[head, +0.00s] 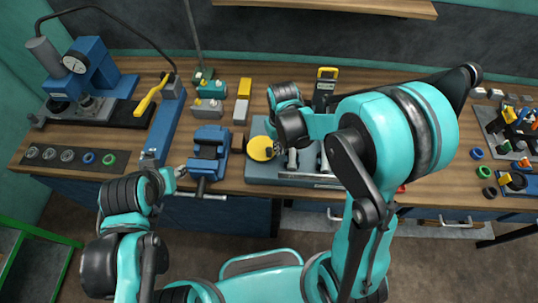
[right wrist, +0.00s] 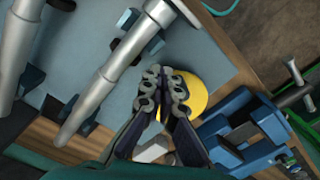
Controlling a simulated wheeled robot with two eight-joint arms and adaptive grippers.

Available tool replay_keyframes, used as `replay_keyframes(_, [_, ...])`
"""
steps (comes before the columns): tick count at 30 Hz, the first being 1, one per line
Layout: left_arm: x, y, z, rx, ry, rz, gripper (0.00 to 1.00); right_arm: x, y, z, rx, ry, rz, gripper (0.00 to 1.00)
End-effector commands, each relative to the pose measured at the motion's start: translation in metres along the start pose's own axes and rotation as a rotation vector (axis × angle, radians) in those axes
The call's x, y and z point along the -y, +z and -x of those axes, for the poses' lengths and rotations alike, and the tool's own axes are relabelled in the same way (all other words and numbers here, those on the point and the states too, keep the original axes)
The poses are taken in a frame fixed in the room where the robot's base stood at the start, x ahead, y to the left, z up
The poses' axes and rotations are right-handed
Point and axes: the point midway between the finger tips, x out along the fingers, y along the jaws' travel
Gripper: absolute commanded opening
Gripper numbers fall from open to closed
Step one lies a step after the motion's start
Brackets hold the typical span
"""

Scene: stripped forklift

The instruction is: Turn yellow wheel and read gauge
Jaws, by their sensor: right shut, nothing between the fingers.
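The yellow wheel (head: 260,148) is a round disc at the left end of the grey-blue plate on the bench. It also shows in the right wrist view (right wrist: 194,94), partly behind my fingers. My right gripper (right wrist: 164,82) is shut and empty, its fingertips over the wheel's face; I cannot tell whether they touch it. In the head view my right wrist hides part of the plate. A round white-faced gauge (head: 74,64) sits on the blue press at the far left; its reading is too small to make out. My left gripper (head: 181,171) is near the bench's front edge, its fingers unclear.
A blue vise (head: 209,152) stands just left of the wheel. Silver cylinders (right wrist: 113,68) lie on the plate. A yellow-handled tool (head: 151,95) is by the press. Trays of small parts (head: 493,120) are at the right. Some bare wood shows between the vise and the plate.

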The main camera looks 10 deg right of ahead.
Motion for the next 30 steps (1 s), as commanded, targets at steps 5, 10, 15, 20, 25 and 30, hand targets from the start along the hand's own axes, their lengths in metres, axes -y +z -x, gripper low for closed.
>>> replay_keyframes(5, [0.000, 0.000, 0.000, 0.000, 0.000, 0.000, 0.40, 0.000, 0.000, 0.000, 0.000, 0.000, 0.000, 0.00])
replay_keyframes(10, [0.000, 0.002, -0.003, 0.000, 0.000, 0.000, 0.40, 0.000, 0.000, -0.004, 0.000, 0.000, 0.000, 0.00])
replay_keyframes(15, [0.000, 0.006, -0.009, 0.000, 0.000, 0.000, 0.40, 0.000, 0.000, -0.012, 0.000, 0.000, 0.000, 0.00])
replay_keyframes(20, [0.000, 0.010, -0.014, 0.000, 0.000, 0.000, 0.40, 0.000, 0.000, -0.019, 0.000, 0.000, 0.000, 0.00])
replay_keyframes(25, [0.000, 0.012, -0.017, 0.000, 0.000, 0.000, 0.40, 0.000, 0.000, -0.023, 0.000, 0.000, 0.000, 0.00])
replay_keyframes(30, [0.000, 0.012, -0.017, 0.000, 0.000, 0.000, 0.40, 0.002, -0.001, -0.022, 0.000, 0.000, 0.000, 0.00])
